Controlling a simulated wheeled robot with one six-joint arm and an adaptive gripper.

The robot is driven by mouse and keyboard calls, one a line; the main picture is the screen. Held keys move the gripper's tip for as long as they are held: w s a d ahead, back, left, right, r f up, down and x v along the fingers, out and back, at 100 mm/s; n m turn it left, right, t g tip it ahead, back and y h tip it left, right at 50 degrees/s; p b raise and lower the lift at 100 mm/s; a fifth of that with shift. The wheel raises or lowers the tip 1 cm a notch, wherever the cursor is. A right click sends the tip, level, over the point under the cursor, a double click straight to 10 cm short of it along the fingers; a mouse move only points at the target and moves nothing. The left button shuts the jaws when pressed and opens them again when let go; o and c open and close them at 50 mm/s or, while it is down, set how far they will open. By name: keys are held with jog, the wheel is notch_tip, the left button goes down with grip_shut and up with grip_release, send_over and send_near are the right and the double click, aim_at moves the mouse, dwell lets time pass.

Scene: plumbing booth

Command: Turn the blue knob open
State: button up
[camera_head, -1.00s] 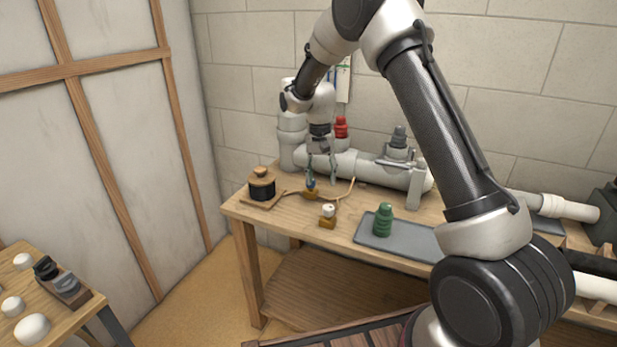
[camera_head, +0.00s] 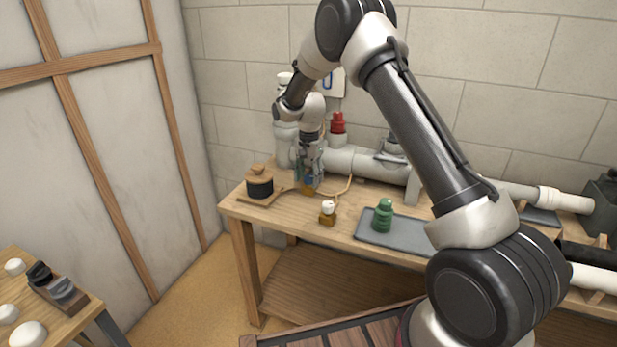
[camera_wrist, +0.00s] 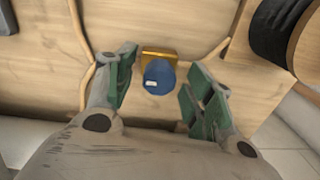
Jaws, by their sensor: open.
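The blue knob (camera_wrist: 159,78) sits on a small brass-coloured base (camera_wrist: 157,52) on the wooden workbench. In the wrist view it lies between the two green-padded fingers of my gripper (camera_wrist: 162,90), apart from both. In the head view my gripper (camera_head: 309,182) points down over the bench, and the blue knob (camera_head: 309,181) is mostly hidden by the fingers. My gripper is open and empty. A small white mark shows on the near side of the knob.
A black spool on a wooden board (camera_head: 260,188) stands left of my gripper. A white knob on a brass base (camera_head: 327,212) and a green fitting (camera_head: 383,215) on a grey tray (camera_head: 410,238) are to the right. A grey pipe (camera_head: 350,160) with a red fitting (camera_head: 338,123) runs behind.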

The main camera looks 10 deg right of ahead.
jog(key=shift+f, duration=0.15)
jog(key=c, duration=1)
